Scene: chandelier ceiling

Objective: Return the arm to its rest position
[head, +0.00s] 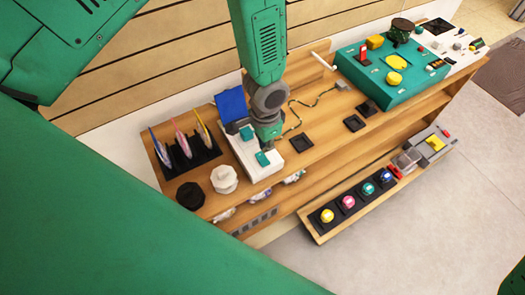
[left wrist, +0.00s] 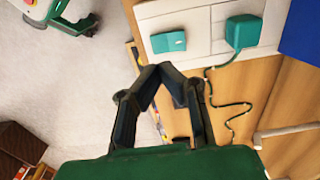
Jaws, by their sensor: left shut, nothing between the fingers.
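My left arm reaches down from the top of the head view over the wooden workbench (head: 300,158). Its left gripper (head: 268,144) is above the white panel (head: 243,152), and the arm hides part of it. In the left wrist view the two dark fingers of the gripper (left wrist: 164,72) meet at their tips with nothing between them. There the white panel (left wrist: 205,25) lies beyond the fingertips, with a teal switch (left wrist: 168,42) and a teal plug block (left wrist: 242,31). The fingers appear apart from the panel. My right gripper is in neither view.
A blue panel (head: 231,104) stands behind the white panel. Left are a black rack (head: 186,160), a white pot (head: 224,178) and a black pot (head: 190,195). A thin cable (left wrist: 225,116) runs rightward. A teal board (head: 375,85) is at right; a shelf with coloured knobs (head: 348,202) is in front.

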